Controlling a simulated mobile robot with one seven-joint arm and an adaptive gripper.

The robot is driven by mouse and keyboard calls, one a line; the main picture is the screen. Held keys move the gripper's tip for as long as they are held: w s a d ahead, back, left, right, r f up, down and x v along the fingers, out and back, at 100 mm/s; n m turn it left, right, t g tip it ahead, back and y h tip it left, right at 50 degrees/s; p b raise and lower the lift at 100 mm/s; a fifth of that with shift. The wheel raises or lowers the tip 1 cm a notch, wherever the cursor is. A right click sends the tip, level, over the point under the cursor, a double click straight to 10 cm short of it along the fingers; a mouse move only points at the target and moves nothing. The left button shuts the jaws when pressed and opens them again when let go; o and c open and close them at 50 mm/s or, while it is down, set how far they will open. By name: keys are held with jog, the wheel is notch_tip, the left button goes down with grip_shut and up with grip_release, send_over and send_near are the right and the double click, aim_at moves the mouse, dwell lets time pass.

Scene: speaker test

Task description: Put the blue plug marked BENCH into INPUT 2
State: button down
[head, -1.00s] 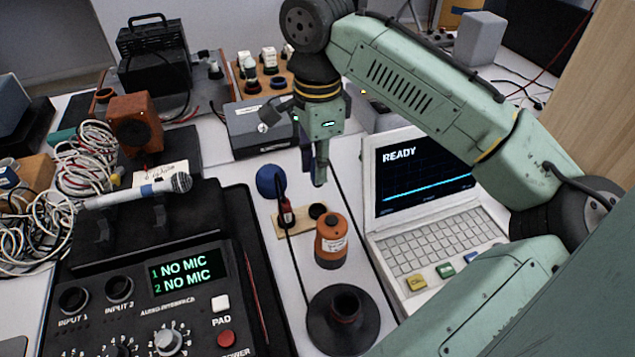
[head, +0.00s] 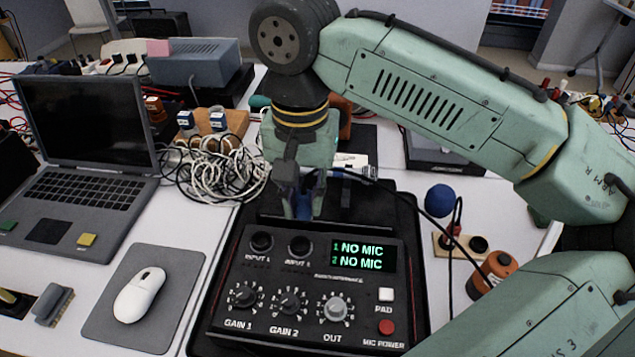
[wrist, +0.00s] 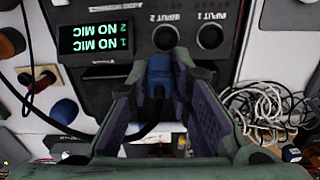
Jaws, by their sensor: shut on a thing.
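My gripper (head: 303,208) is shut on a blue plug (wrist: 159,72), which sits between the purple finger pads in the wrist view. A black cable trails from the plug back between the fingers. No marking on the plug is readable. In the head view the gripper hangs just behind and above the black audio interface (head: 225,312), and the fingers mostly hide the plug. The INPUT 2 socket (head: 300,246) is open and empty; in the wrist view the socket (wrist: 165,38) lies just beyond the plug's tip, apart from it. INPUT 1 (head: 262,242) is also empty.
The interface display (head: 362,255) reads NO MIC for both channels. A blue ball-headed microphone (head: 440,200) and an orange canister (head: 497,268) stand at right. Tangled white cables (head: 215,172) lie behind left. A laptop (head: 85,125) and a mouse (head: 140,295) are at left.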

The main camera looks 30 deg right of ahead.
aim_at(298, 218)
jog(key=shift+a+n, duration=0.4)
jog(key=shift+a, duration=0.2)
notch_tip(298, 218, down, 5)
jog(key=b, duration=0.5)
jog(key=shift+d+f, duration=0.1)
jog(key=shift+f, duration=0.6)
jog(key=shift+f, duration=0.25)
jog(key=c, duration=1.4)
grip_release()
jog(key=shift+o, duration=0.2)
